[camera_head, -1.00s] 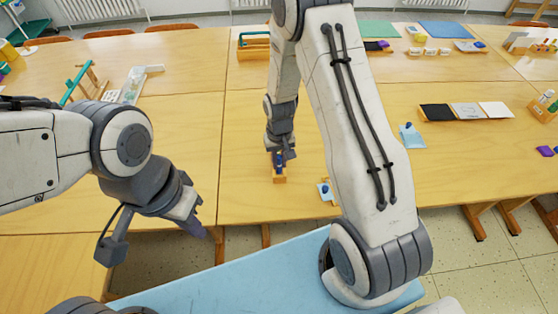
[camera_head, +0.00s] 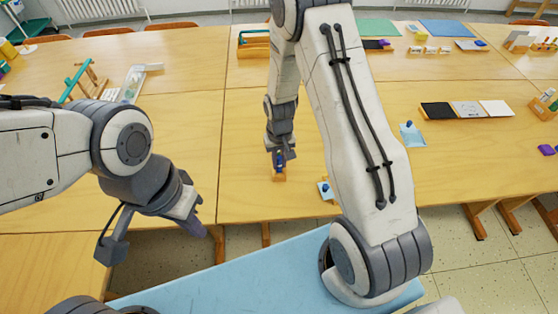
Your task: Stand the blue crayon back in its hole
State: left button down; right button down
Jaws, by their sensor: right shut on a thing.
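A small wooden block (camera_head: 279,177) stands on the table below my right gripper. My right gripper (camera_head: 279,158) points down just over the block and is shut on the blue crayon (camera_head: 279,164), of which only a small blue part shows. Whether the crayon's lower end is inside a hole cannot be made out at this size. My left gripper (camera_head: 198,226) hangs off the table's front edge at the left, away from the block. Its fingertips are too dark and small to tell whether they are apart.
A light blue card with a small blue thing (camera_head: 324,189) lies right of the block, partly near my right arm. Another blue card (camera_head: 412,136) lies further right. A wooden tray (camera_head: 253,43) stands behind. The table (camera_head: 243,190) left of the block is bare.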

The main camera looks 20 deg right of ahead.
jog(key=shift+f, duration=0.4)
dwell(0.6)
jog(key=c, duration=0.7)
grip_release()
jog(key=shift+o, duration=1.1)
jog(key=shift+r+p, duration=2.4)
jog(key=shift+r, duration=0.65)
